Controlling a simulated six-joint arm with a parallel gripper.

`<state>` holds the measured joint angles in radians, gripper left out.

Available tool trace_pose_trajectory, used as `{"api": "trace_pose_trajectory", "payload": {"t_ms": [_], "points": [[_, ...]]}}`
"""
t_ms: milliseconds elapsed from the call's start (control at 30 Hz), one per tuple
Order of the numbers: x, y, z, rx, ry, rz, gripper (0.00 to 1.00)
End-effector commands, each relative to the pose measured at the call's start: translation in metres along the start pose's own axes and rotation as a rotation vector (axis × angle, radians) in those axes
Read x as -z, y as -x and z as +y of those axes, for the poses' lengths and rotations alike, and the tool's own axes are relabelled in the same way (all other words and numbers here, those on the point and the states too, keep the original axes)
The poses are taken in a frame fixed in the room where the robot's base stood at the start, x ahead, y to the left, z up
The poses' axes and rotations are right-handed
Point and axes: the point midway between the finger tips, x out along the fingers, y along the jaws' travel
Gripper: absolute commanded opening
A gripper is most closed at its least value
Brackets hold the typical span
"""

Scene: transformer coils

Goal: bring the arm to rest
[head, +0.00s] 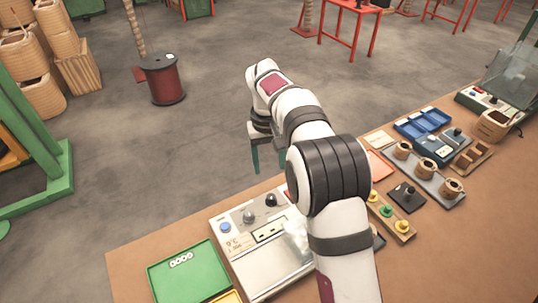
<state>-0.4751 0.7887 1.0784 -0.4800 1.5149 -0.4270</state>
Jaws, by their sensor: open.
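My gripper (268,160) hangs at the end of my white and black arm, left of the arm's big black joint. Its teal fingers point down and are apart, with nothing seen between them. It shows in front of the grey floor, near the far edge of the brown workbench (140,262). My arm hides part of the bench behind it.
A white control box (265,235) with knobs and a green tray (190,275) stand at the bench's left. To the right are a grey tray with several coils (426,167), a blue tray (422,122) and a clear-covered machine (508,80). A dark red spool (163,80) stands on the floor.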

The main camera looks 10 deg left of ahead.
Motion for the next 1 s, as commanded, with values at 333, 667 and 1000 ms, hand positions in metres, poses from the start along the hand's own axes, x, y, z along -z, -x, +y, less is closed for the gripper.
{"api": "trace_pose_trajectory", "payload": {"t_ms": [333,667,1000], "points": [[0.0,0.029,0.0,0.0,0.0,-0.001,0.63],[-0.002,0.031,0.002,0.001,-0.006,-0.001,0.63],[-0.236,0.098,0.063,0.122,-0.583,-0.021,0.63]]}}
